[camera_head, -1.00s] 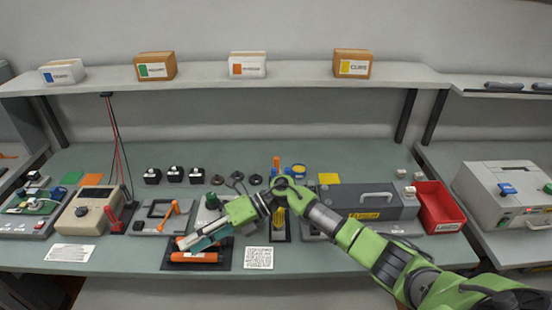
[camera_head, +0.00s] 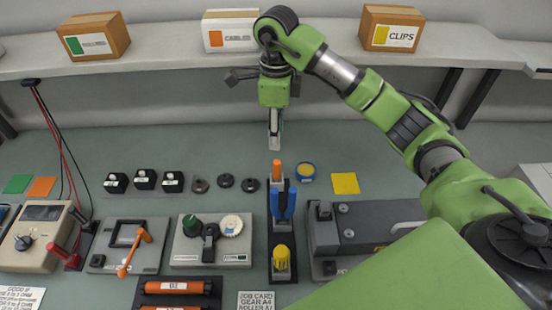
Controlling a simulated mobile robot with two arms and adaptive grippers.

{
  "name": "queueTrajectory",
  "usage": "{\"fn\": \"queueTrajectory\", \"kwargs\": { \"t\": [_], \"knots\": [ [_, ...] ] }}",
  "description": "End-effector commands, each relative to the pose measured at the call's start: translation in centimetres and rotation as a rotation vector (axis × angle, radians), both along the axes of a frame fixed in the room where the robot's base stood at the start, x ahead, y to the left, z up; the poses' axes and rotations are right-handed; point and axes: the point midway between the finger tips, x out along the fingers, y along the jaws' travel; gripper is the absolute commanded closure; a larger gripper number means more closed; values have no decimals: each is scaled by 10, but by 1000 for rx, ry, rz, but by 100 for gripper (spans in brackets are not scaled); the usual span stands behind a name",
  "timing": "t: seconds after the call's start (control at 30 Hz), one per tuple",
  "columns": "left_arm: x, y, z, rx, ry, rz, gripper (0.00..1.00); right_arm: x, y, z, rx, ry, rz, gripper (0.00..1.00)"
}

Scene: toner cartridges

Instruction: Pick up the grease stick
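A dark upright tool rack (camera_head: 283,263) stands mid-table. It holds an orange-topped stick (camera_head: 277,171) at the back, a blue-handled tool (camera_head: 284,204) and a yellow-topped tool (camera_head: 282,258) at the front. No readable label tells me which is the grease stick; the orange-topped one looks stick-like. My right gripper (camera_head: 274,142) points down above and behind the rack, apart from the orange top. Its fingers look narrow and edge-on, with nothing visible between them; I cannot tell whether they are open. My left gripper is not in view.
A grey machine (camera_head: 376,222) stands right of the rack, and a grey plate with knobs (camera_head: 212,255) left of it. A shelf with boxes (camera_head: 391,28) runs above.

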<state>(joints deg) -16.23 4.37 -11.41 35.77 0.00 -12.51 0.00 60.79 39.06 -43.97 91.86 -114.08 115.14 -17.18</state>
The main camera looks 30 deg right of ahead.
Motion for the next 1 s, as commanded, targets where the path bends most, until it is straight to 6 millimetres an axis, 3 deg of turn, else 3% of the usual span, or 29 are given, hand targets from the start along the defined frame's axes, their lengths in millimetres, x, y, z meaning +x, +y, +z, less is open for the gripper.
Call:
{"fn": "queueTrajectory", "kwargs": {
  "t": [0.1, 0.23, 0.5, 0.7, 1.0],
  "knots": [
    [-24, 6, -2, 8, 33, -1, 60, -2, 1, -17, -1, 7, 2, 65],
    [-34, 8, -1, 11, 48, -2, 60, -2, 1, -40, 0, 7, 1, 65],
    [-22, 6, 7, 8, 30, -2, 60, -1, 0, -78, 1, 4, -1, 65],
    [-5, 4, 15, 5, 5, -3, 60, -2, 0, -88, 1, 4, 0, 65],
    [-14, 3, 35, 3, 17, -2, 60, -5, 1, -127, 3, 5, -1, 65]
  ]
}}
